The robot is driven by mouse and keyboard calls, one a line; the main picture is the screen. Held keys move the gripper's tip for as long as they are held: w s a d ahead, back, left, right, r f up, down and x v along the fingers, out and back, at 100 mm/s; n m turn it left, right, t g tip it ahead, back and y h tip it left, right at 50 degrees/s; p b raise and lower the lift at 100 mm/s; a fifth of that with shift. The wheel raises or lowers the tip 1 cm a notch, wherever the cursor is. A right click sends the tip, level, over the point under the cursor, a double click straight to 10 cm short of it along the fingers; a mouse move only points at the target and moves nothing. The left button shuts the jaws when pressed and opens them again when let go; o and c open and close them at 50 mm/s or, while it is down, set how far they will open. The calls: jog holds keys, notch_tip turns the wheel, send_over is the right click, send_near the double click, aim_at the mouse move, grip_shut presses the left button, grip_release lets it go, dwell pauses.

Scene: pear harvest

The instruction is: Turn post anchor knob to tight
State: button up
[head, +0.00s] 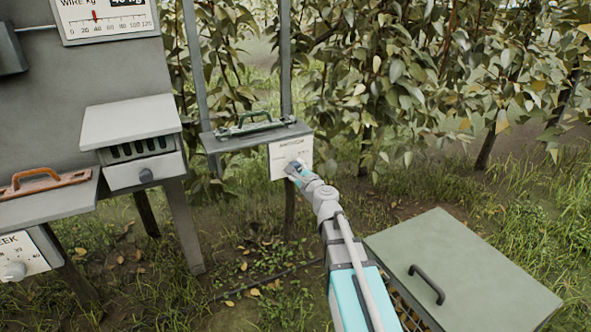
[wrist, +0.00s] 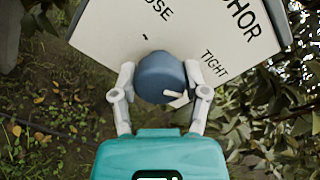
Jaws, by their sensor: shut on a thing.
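The post anchor panel (head: 284,153) is a white plate on the post below a small grey shelf. In the wrist view the panel (wrist: 180,22) shows tilted, with LOOSE, partly cut off, at the upper left and TIGHT at the right. The round blue-grey knob (wrist: 161,74) sits at its lower edge in this view. A small white piece shows at the knob's lower right; whether it is a pointer I cannot tell. My gripper (wrist: 163,84) is shut on the knob, one finger on each side. In the head view my gripper (head: 297,169) covers the knob.
A green-handled tool (head: 250,125) lies on the shelf above the panel. At left stand a grey bench with an orange-handled tool (head: 45,184), a slotted box (head: 145,165) and another dial (head: 14,271). A grey-green lidded box (head: 465,265) stands at lower right. Leafy branches hang behind.

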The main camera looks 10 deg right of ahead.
jog(key=shift+m, duration=0.6)
jog(key=o, duration=1.2)
jog(key=shift+c, duration=0.2)
jog(key=shift+s, duration=0.1)
jog(key=v, duration=0.7)
jog(key=shift+s, duration=0.15)
